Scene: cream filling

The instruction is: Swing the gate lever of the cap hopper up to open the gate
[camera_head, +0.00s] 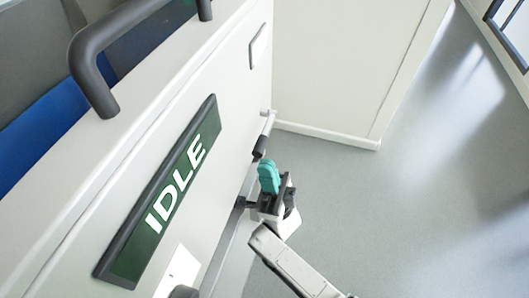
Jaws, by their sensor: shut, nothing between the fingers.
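A metal lever with a black grip (260,146) sticks out beside the side of the white machine, near the middle of the view. It hangs down from its pivot end, with the black grip at the lower end. I take it for the gate lever. My gripper (268,177), with teal fingers, is shut and empty. It appears just below the black grip in the picture; I cannot tell whether they touch. The gate itself and the hopper opening are not seen.
The white machine (225,65) fills the left, with a green IDLE sign (165,200) and a dark bar handle (95,75) on top. A cream wall or cabinet (335,60) stands behind the lever. Grey floor (430,200) is clear to the right.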

